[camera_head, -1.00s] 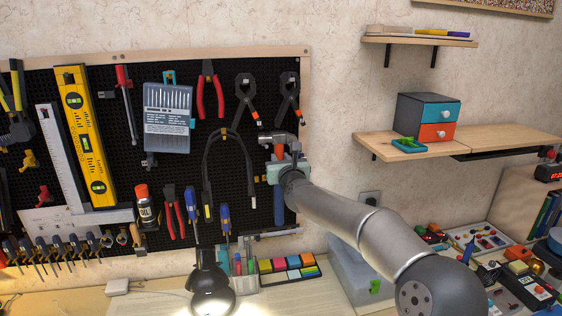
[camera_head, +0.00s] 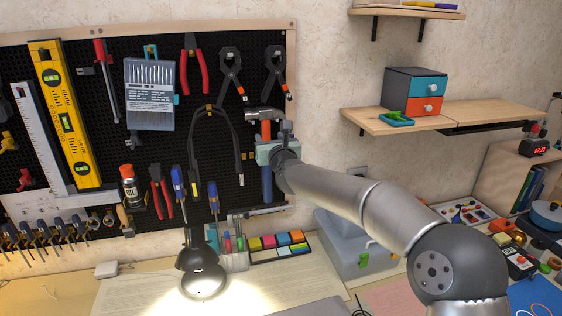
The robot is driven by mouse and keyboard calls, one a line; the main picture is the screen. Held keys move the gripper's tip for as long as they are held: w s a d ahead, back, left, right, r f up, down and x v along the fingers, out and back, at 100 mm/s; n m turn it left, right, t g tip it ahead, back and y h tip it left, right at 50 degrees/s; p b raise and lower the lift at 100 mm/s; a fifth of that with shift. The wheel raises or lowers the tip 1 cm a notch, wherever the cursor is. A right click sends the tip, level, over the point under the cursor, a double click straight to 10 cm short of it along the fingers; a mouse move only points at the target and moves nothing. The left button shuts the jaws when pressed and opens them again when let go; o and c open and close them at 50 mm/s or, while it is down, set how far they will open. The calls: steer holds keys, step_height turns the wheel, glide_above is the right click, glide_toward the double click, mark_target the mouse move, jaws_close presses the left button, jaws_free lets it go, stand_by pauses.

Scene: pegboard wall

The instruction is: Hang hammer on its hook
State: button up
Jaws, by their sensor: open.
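The hammer (camera_head: 267,184) is upright against the right side of the black pegboard (camera_head: 90,150). Its metal head (camera_head: 263,115) is at the top, with an orange-red part below it and a blue handle hanging down. The jaws are open; the gap between fingers and handle is too small to make out. The hook behind the hammer head cannot be made out.
A desk lamp (camera_head: 202,270) stands below on the desk. Wooden shelves (camera_head: 400,122) are on the wall at right.

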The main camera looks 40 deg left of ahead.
steer(key=b+v, duration=0.5)
steer(key=v, duration=0.9)
steer(key=shift+d, duration=0.15)
steer(key=d+f+n+g+h, duration=0.2)
steer(key=d+f+n+h, duration=0.2)
steer(key=d+f+n, duration=0.45)
steer(key=d+f+n+g+h, duration=0.1)
steer(key=d+f+n+h, duration=0.35)
steer(key=d, duration=0.65)
steer(key=s+d+f+n+g+h, duration=0.2)
steer(key=s+d+f+n, duration=0.15)
steer(key=d, duration=0.55)
steer(key=s+d+f+n+g+h, duration=0.1)
steer(key=s+d+f+n, duration=0.25)
steer(key=d, duration=0.55)
steer(key=s+d+f+n+g+h, duration=0.1)
steer(key=s+d+f+n+g, duration=0.1)
steer(key=s+d, duration=0.5)
steer(key=s+d+f+n+g+h, duration=0.1)
steer(key=s+d+f+n+g, duration=0.2)
steer(key=s+d, duration=0.4)
steer(key=shift+s+f+n, duration=0.2)
steer(key=shift+s+n, duration=0.2)
steer(key=shift+n, duration=0.2)
